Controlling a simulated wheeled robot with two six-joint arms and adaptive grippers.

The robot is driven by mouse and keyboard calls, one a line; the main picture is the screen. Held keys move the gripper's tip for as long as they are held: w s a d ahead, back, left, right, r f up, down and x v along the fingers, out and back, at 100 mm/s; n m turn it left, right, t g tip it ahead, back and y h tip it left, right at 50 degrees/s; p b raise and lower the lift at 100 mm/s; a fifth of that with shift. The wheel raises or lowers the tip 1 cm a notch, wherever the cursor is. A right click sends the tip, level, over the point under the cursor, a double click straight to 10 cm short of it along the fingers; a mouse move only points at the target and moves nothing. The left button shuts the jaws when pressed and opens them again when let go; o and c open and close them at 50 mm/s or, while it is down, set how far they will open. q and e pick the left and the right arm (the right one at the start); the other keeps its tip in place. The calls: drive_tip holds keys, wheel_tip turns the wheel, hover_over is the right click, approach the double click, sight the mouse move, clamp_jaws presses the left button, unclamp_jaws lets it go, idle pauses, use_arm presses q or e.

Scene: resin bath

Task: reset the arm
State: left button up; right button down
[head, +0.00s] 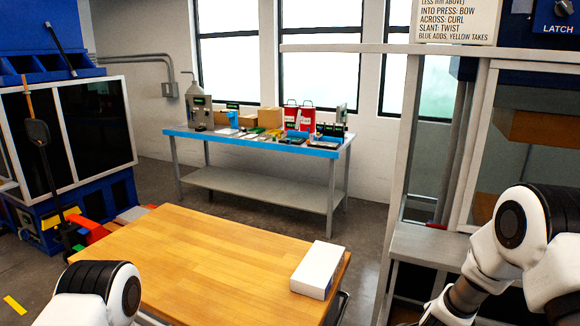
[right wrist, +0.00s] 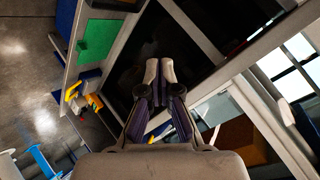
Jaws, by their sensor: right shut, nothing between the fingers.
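My right gripper (right wrist: 160,72) shows in the right wrist view with its two fingertips together and nothing between them. It is in front of a dark panel with a light frame, and I cannot tell how far off the panel is. In the head view my right arm comes in at the lower right, and its gripper is not visible there. My left arm shows only as a white and black joint at the lower left, and the left gripper is out of view.
A wooden table (head: 200,250) stands in front with a white box (head: 318,268) at its right end. A blue-edged bench (head: 250,142) with several items stands by the windows. A framed cabinet (head: 540,150) is close on the right. A blue and black cabinet (head: 95,120) stands left.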

drive_tip(key=s+a+f+n+g+y, duration=0.1)
drive_tip(key=s+a+f+n, duration=0.15)
drive_tip(key=s+f, duration=0.35)
drive_tip(key=s+a+f+n+g+y, duration=0.1)
drive_tip(key=s+a+f+n+g, duration=0.1)
drive_tip(key=s+f+n, duration=0.3)
drive_tip(key=s+a+f+n+g+y, duration=0.1)
drive_tip(key=s+a+f+n+g, duration=0.1)
drive_tip(key=s, duration=0.7)
drive_tip(key=s+a+f+n+g+y, duration=0.1)
drive_tip(key=s+a+f+n+g, duration=0.1)
drive_tip(key=s, duration=0.8)
drive_tip(key=s+a+f+n+g+y, duration=0.2)
drive_tip(key=s+a+f+n, duration=0.2)
drive_tip(key=s, duration=0.6)
drive_tip(key=shift+a+f+b, duration=0.2)
drive_tip(key=shift+a+b, duration=0.1)
drive_tip(key=shift+a, duration=0.05)
drive_tip(key=shift+w+n, duration=0.1)
drive_tip(key=shift+n, duration=0.15)
